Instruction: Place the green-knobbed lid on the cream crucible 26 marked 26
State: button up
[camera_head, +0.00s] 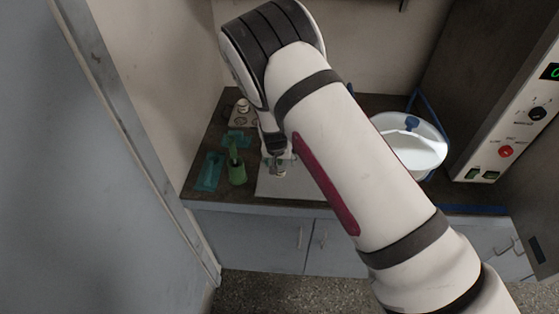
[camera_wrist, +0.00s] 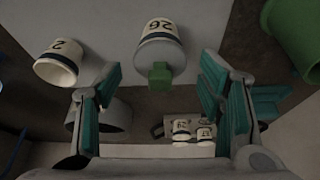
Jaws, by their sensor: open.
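In the wrist view the cream crucible 26 (camera_wrist: 160,26) stands on a pale surface, its mark upside down in the picture. The grey lid (camera_wrist: 159,50) with its square green knob (camera_wrist: 160,75) covers the crucible's mouth and looks seated. My gripper (camera_wrist: 160,68) is open, with one teal-padded finger on each side of the knob and a clear gap to both. In the head view my gripper (camera_head: 277,155) is at the white sheet, and the crucible below it is small and partly hidden.
An uncovered crucible (camera_wrist: 58,62) stands left of crucible 26, its number partly cut off. A green beaker (camera_head: 237,173) is close by, left of my gripper. Two marked crucibles (camera_wrist: 181,129) stand farther off.

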jog(key=shift+r, duration=0.45)
jog(key=v, duration=1.2)
jog(key=shift+d+r, duration=0.1)
jog(key=s+d+r+y, duration=0.1)
jog(key=s+d+r, duration=0.3)
jog(key=r, duration=0.4)
jog(key=s+d+r+y, duration=0.1)
jog(key=s+d+r, duration=0.35)
jog(key=r, duration=0.35)
jog(key=s+d+r, duration=0.4)
jog(key=d+r, duration=0.1)
jog(key=r, duration=0.2)
jog(key=s+d+r, duration=0.3)
jog(key=s+d, duration=0.1)
jog(key=s, duration=0.5)
jog(key=s+d+r+n+t+h, duration=0.1)
jog(key=s+d+r, duration=0.3)
jog(key=s, duration=0.6)
jog(key=shift+s+d, duration=0.15)
jog(key=shift+d, duration=0.3)
